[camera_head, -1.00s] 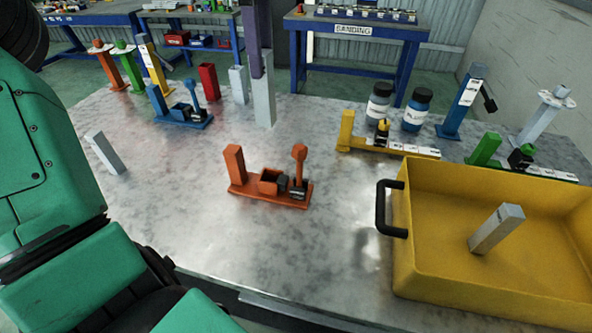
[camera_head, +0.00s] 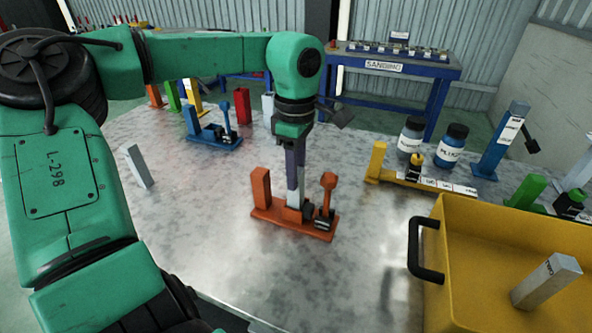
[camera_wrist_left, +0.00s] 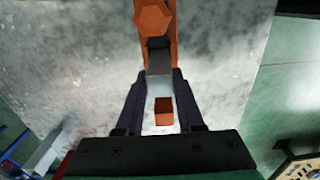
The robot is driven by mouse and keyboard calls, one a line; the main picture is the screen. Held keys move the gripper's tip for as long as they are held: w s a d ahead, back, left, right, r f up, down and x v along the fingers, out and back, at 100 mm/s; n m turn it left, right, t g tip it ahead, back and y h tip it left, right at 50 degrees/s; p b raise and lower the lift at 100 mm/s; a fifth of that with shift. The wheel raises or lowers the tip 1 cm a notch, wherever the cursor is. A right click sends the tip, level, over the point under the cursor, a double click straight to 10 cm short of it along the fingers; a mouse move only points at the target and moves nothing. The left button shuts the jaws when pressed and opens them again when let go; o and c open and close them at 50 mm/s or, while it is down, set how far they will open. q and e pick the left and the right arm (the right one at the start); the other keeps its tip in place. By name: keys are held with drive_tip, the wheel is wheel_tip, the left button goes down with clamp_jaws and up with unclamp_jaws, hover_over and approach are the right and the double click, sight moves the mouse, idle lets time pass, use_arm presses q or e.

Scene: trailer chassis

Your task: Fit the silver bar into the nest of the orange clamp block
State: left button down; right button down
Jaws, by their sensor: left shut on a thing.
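My left gripper (camera_head: 294,165) points straight down over the orange clamp block (camera_head: 275,217) and is shut on an upright silver bar (camera_head: 293,197). The bar's lower end meets the nest between the block's orange post (camera_head: 261,187) and its upright lever with orange knob (camera_head: 328,181). I cannot tell how deep it sits. In the left wrist view, the bar (camera_wrist_left: 160,86) is between the dark fingers, with the orange post top (camera_wrist_left: 163,104) below it and the orange knob (camera_wrist_left: 154,17) above. My right gripper is not in view.
A yellow bin (camera_head: 470,215) with a silver bar (camera_head: 545,282) stands at right. Another silver bar (camera_head: 138,167) stands at left. A blue clamp block (camera_head: 213,136) is behind, a yellow one (camera_head: 425,184) to the right, near two bottles (camera_head: 452,146). The table front is clear.

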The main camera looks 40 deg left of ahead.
use_arm(q)
drive_tip(key=c, duration=0.5)
unclamp_jaws()
drive_tip(key=shift+f, duration=0.1)
wheel_tip(320, 180, up, 12)
drive_tip(key=shift+r+p, duration=0.2)
drive_tip(key=shift+p, duration=0.4)
